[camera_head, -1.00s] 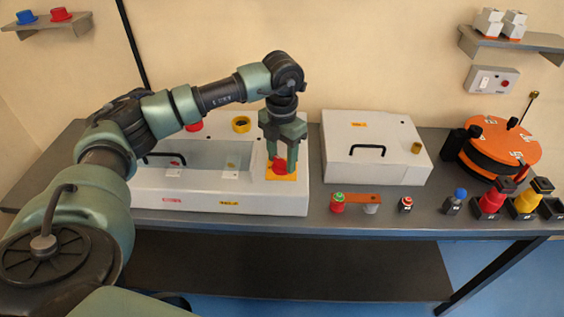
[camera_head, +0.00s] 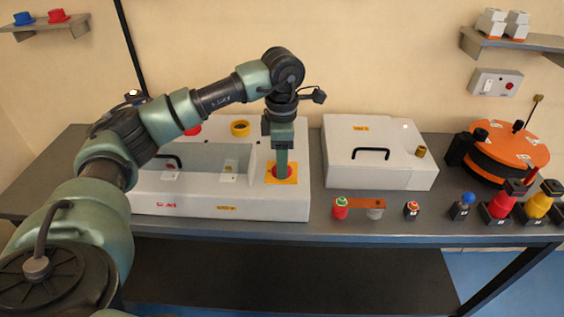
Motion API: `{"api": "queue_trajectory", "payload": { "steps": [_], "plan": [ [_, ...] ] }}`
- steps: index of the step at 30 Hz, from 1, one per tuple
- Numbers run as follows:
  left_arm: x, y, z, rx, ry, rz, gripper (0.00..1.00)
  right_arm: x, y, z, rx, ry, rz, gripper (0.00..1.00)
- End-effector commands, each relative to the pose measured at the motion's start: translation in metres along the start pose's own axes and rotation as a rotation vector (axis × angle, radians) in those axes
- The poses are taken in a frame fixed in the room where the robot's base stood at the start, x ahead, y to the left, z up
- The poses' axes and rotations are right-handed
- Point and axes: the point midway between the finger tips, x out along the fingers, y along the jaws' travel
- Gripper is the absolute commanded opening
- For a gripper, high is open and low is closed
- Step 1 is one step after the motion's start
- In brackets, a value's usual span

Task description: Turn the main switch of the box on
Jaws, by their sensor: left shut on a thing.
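The main switch is a red rotary knob (camera_head: 291,172) on a yellow plate (camera_head: 295,182), on the right part of the long white box (camera_head: 170,202). My left gripper (camera_head: 281,172) points straight down on the knob and is shut on it. Its fingers show edge-on, one behind the other, and cover the middle of the knob. My right gripper is not in view.
On the white box are a clear cover with a black handle, a yellow ring (camera_head: 240,128) and a red button (camera_head: 193,130). To the right are a second white box (camera_head: 378,155), an orange-topped turntable (camera_head: 508,148) and several small buttons along the table's front.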

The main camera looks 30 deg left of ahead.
Motion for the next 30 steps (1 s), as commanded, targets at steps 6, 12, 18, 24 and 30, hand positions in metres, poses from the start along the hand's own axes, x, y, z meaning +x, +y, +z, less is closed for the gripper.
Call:
{"api": "queue_trajectory", "payload": {
  "steps": [6,12,18,24,30],
  "plan": [
    [-0.0015,0.0008,0.0002,0.058,-0.003,0.002,0.07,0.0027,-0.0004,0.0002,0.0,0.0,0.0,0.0],
    [-0.002,0.001,0.0003,0.074,-0.003,0.003,0.07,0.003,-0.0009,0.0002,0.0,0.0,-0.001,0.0],
    [-0.0022,0.0011,0.0003,0.075,-0.003,0.004,0.07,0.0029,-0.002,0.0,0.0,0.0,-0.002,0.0],
    [-0.0022,0.0011,0.0003,0.074,-0.003,0.004,0.69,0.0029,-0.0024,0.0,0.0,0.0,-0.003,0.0],
    [-0.0011,0.0006,0.0001,0.074,-0.002,0.002,0.69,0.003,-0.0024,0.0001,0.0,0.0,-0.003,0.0]
  ]
}}
